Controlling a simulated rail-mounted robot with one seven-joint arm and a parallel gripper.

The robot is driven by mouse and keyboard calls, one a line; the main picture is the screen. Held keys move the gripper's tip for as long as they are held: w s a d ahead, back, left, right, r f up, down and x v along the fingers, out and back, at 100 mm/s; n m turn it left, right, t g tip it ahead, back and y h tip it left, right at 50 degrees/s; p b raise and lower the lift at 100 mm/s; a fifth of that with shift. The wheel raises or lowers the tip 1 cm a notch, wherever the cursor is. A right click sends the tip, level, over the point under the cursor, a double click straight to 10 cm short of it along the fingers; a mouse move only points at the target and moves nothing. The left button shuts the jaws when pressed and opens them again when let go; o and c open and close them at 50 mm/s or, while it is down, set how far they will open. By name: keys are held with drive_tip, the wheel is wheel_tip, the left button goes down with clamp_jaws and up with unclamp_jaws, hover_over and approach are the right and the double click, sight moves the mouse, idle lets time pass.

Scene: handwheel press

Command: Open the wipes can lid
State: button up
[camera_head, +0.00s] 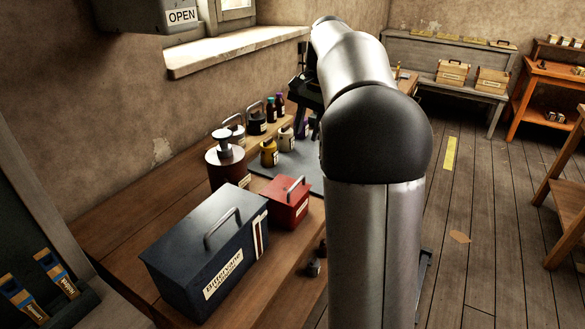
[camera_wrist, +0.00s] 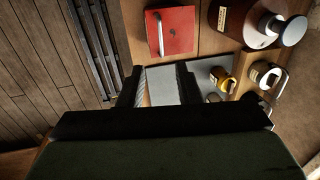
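I cannot tell for sure which container is the wipes can, since the labels are too small to read. A round dark-red can (camera_head: 224,165) with a pale metal top and knob stands on the bench; it also shows at the upper right of the wrist view (camera_wrist: 238,22). Behind it are a dark can with a handle (camera_head: 256,120), a pale handled can (camera_head: 236,132) and a small yellow can (camera_head: 268,153). My gripper (camera_wrist: 160,88) is open and empty above the grey mat, apart from the cans. In the head view my arm partly hides it.
A dark blue box (camera_head: 195,262) with a handle stands at the bench's front. A red handled box (camera_head: 290,204) sits beside it. A grey mat (camera_head: 300,168) lies behind the red box. Small dark bottles (camera_head: 274,107) stand at the back. The plank floor (camera_head: 485,215) at right is mostly clear.

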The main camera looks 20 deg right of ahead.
sight(294, 186)
drive_tip(key=w+f, duration=0.1)
drive_tip(key=f, duration=0.4)
drive_tip(key=a+f, duration=0.1)
drive_tip(key=f, duration=0.5)
drive_tip(key=w+a+f, duration=0.1)
drive_tip(key=f, duration=0.4)
drive_tip(key=shift+w+f, duration=0.35)
drive_tip(key=shift+f, duration=0.05)
clamp_jaws()
